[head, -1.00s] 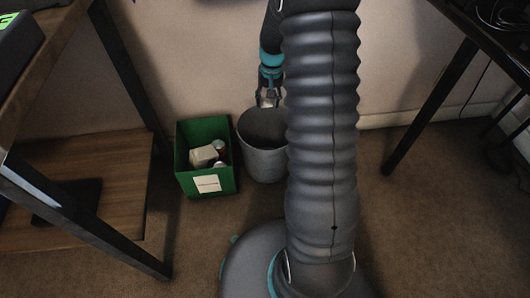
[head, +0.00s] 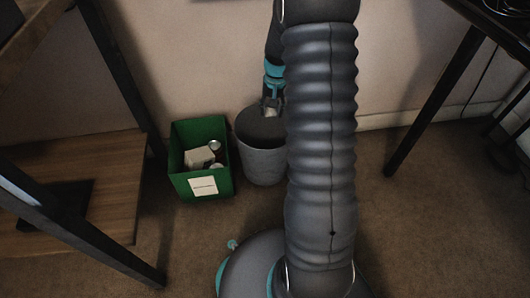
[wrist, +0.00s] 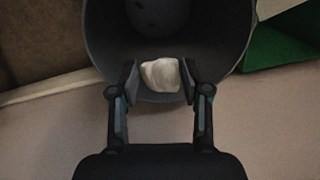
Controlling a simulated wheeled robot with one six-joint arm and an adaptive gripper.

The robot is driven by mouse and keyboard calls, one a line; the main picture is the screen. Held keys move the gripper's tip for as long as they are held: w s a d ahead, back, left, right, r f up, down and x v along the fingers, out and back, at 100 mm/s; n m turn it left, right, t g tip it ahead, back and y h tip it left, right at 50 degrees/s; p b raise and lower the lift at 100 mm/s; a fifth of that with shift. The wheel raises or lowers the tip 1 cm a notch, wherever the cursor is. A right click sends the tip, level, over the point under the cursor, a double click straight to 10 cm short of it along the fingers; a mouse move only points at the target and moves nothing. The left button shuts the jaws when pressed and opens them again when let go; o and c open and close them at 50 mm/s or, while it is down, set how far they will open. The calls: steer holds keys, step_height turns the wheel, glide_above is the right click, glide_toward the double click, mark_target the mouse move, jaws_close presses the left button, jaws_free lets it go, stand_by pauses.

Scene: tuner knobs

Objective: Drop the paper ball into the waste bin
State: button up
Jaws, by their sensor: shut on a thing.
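The white crumpled paper ball (wrist: 161,75) is between the fingertips of my gripper (wrist: 160,82) in the wrist view. My gripper is shut on it. In the head view my gripper (head: 271,106) points down at the mouth of the grey waste bin (head: 261,166), near its back rim. In the wrist view the ball shows over the near rim of the bin (wrist: 100,35), with the dark inside and round bottom beyond. The bin stands upright on the carpet. My arm's column hides its right edge in the head view.
A green box (head: 216,186) with a white label stands just left of the bin, holding a pale box and cans. A wooden shelf (head: 110,170) with dark legs is at left. A desk leg (head: 432,105) stands at right. The wall (head: 190,60) is close behind the bin.

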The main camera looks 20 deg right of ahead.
steer(key=o, duration=0.7)
steer(key=shift+o, duration=0.2)
step_height(320, 180, up, 12)
steer(key=shift+s+d, duration=0.2)
steer(key=shift+d, duration=0.2)
